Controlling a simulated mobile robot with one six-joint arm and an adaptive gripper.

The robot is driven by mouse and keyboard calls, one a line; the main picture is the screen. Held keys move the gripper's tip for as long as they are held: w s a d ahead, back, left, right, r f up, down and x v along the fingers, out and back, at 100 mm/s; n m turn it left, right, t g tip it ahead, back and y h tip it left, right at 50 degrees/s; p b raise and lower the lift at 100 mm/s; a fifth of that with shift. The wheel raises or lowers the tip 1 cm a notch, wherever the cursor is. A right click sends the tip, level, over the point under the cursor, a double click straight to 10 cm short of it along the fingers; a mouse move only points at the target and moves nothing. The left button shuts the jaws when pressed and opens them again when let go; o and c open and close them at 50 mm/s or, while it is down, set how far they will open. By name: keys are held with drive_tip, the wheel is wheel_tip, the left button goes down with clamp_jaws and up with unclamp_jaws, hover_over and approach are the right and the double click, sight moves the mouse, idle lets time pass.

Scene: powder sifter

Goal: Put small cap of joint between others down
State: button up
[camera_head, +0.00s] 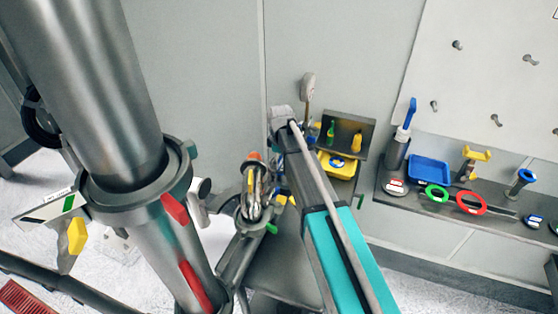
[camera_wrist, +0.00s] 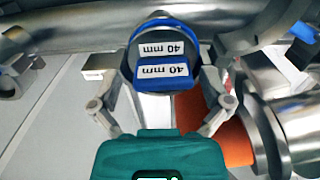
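In the wrist view, my gripper (camera_wrist: 160,78) has one fingertip at each side of a round cap. The cap (camera_wrist: 162,84) has a dark disc with a blue rim and a blue raised part, with two upside-down "40 mm" labels. Both fingertips appear to meet its sides, so it looks held, though the contact is small. The teal gripper body lies just below. In the head view the fingers and the cap cannot be made out; the arm's teal section crosses the middle.
An orange part (camera_wrist: 232,145) and metal pipework lie close right of the gripper. In the head view, a thick metal column (camera_head: 125,150) stands left. A wall shelf (camera_head: 440,206) at right bears a blue tray (camera_head: 429,171), rings and several small pieces.

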sight(280, 159)
drive_tip(key=shift+r, duration=0.1)
idle(0.3)
wheel_tip(280, 159, up, 12)
drive_tip(key=p, duration=1.2)
drive_tip(key=shift+s, duration=0.1)
idle(0.7)
drive_tip(key=s+d+m, duration=0.6)
drive_tip(key=s+d, duration=0.1)
drive_tip(key=s, duration=0.4)
drive_tip(key=s+d+m, duration=0.7)
drive_tip(key=s+d, duration=0.1)
drive_tip(key=s, duration=0.3)
drive_tip(key=shift+s+d+m, duration=0.15)
drive_tip(key=shift+s+m, duration=0.15)
wheel_tip(280, 159, down, 16)
drive_tip(key=b, duration=1.6)
